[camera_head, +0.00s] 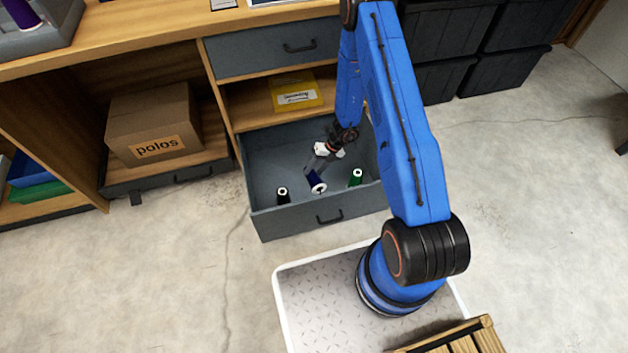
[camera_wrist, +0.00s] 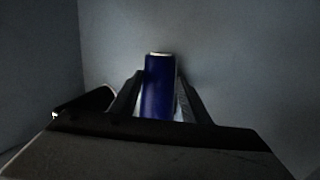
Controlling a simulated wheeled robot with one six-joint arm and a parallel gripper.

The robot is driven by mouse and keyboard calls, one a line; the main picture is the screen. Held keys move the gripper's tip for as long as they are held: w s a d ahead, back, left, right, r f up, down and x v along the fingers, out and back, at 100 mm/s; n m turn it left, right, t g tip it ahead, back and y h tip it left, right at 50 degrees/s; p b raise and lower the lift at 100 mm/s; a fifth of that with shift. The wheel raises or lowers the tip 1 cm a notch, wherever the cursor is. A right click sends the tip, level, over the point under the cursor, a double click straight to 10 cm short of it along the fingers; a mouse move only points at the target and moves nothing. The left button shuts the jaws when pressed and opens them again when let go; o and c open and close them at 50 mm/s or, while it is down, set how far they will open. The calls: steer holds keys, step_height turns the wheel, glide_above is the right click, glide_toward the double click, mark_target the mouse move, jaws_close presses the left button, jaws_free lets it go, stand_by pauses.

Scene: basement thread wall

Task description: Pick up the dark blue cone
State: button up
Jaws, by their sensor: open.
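The dark blue cone (camera_head: 317,183) is inside the open bottom drawer (camera_head: 287,217), between a black cone and a green cone. In the wrist view the dark blue cone (camera_wrist: 159,88) shows between the two fingers of my gripper (camera_wrist: 157,95), with a pale rim at its top end. In the head view my gripper (camera_head: 316,166) reaches down into the drawer right at the blue cone and partly covers it. The fingers are open, one on each side of the cone. I cannot tell whether either finger touches it.
A black cone (camera_head: 282,195) stands to the left and a green cone (camera_head: 355,178) to the right in the same drawer. The drawer walls surround them closely. A yellow box (camera_head: 296,92) lies on the shelf above. A cardboard box labelled polos (camera_head: 153,122) is at left.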

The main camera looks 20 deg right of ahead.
steer(key=shift+f, duration=0.1)
steer(key=c, duration=0.9)
